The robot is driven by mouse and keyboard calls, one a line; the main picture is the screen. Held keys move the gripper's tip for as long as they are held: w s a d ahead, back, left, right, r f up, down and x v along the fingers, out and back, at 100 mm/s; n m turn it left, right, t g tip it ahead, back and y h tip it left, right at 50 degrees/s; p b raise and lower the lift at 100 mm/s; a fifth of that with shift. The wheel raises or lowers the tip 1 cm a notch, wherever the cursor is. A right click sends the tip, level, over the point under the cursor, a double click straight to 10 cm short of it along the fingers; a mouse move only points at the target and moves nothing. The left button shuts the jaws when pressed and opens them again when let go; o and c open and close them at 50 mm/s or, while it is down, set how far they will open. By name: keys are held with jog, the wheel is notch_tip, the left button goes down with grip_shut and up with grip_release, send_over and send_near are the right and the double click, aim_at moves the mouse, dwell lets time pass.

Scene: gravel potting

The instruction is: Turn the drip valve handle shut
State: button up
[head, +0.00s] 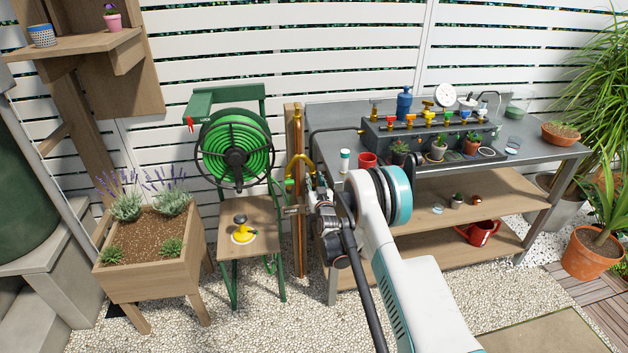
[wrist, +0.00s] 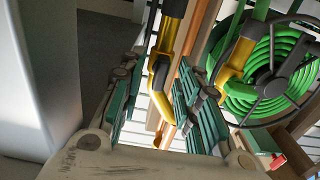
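A brass tap pipe (head: 298,160) curves out from a wooden post (head: 296,125) between the hose reel and the bench. A small green piece (head: 289,182) shows near its lower end, and I cannot tell whether it is the drip valve handle. My gripper (head: 302,205) is beside the lower part of this pipe, partly hidden by my wrist. In the wrist view my gripper (wrist: 158,80) is open, its teal-padded fingers apart. A yellow pipe (wrist: 161,72) shows in the gap between them; contact with either finger is not clear.
A green hose reel (head: 235,152) stands left of the post, with a yellow sprinkler (head: 243,234) on the wooden shelf below. A metal bench (head: 335,178) with several coloured valves and pots is to the right. A lavender planter (head: 150,262) is at left. Gravel covers the ground.

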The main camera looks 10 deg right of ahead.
grip_shut()
jog(key=shift+d+m, duration=0.1)
jog(key=shift+m, duration=2.7)
grip_release()
jog(key=shift+s, duration=0.1)
